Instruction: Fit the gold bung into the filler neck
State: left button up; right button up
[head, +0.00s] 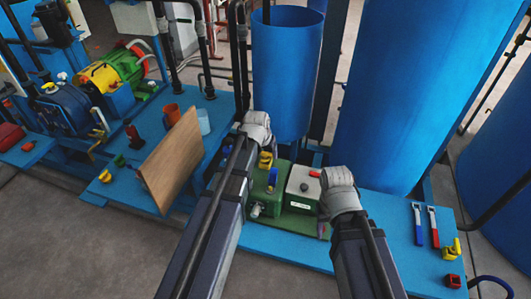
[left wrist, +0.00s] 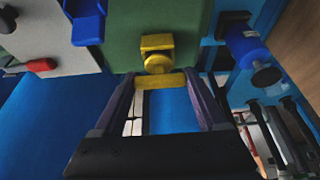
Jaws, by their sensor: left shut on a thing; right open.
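My left gripper (head: 262,172) is over the green machine (head: 290,224) between my arms. In the left wrist view its fingers (left wrist: 160,84) are shut on a yellow bar-like piece, which I take as the gold bung (left wrist: 160,80). Just beyond it, a yellow square block with a round end (left wrist: 157,42) shows against the green surface. I cannot tell whether the two yellow parts touch or are one piece. Yellow also shows beside the gripper in the head view (head: 265,160). The filler neck cannot be made out surely. My right gripper (head: 324,229) is open, mostly hidden behind its wrist.
A white box (head: 303,182) with a red part on top sits on the green machine. A blue valve-like part (left wrist: 246,44) is close to the left gripper. A brown board (head: 165,165) leans left of my left arm. Blue tanks (head: 290,70) stand behind. Red- and blue-handled tools (head: 433,225) lie right.

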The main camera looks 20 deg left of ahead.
pick_arm(q)
jog(key=shift+f, duration=0.25)
jog(key=o, duration=1.3)
jog(key=shift+o, duration=0.2)
jog(key=shift+r, duration=0.1)
jog(key=p+v, duration=0.7)
jog(key=shift+r, duration=0.35)
jog(key=shift+s, duration=0.15)
